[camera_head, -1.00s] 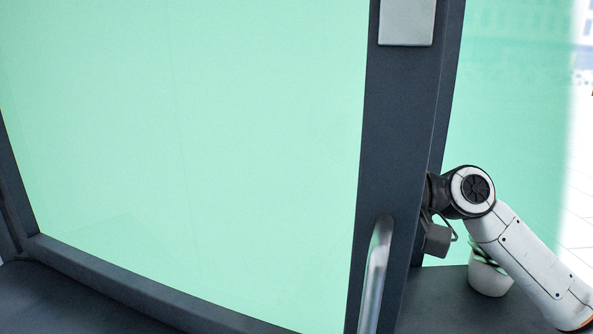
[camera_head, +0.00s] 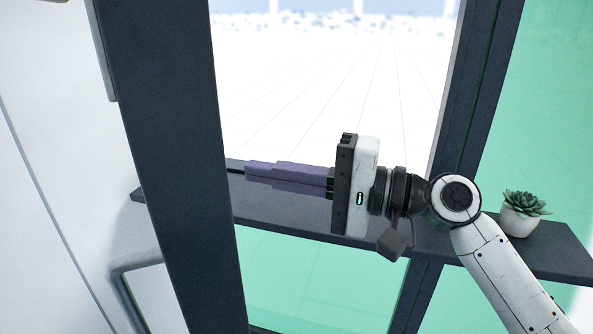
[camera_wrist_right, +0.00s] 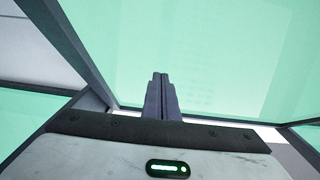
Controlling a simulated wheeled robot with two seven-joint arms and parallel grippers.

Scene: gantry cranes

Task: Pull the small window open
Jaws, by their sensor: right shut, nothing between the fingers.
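The window sash's dark frame (camera_head: 165,150) stands at the left in the head view, swung edge-on towards me. A wide opening lies between it and the fixed dark post (camera_head: 478,100), with a bright tiled ground beyond. My right gripper (camera_head: 250,172) is shut and empty. Its purple fingers point left across the opening, with the tips close by the sash frame; I cannot tell if they touch. In the right wrist view the shut fingers (camera_wrist_right: 160,85) point at green glass (camera_wrist_right: 215,60) edged by a dark frame. My left gripper is not in view.
A dark sill (camera_head: 300,222) runs below the opening. A small succulent in a white pot (camera_head: 520,215) stands on it at the right, beside my right arm. Green glass (camera_head: 320,275) lies below the sill and more at the right.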

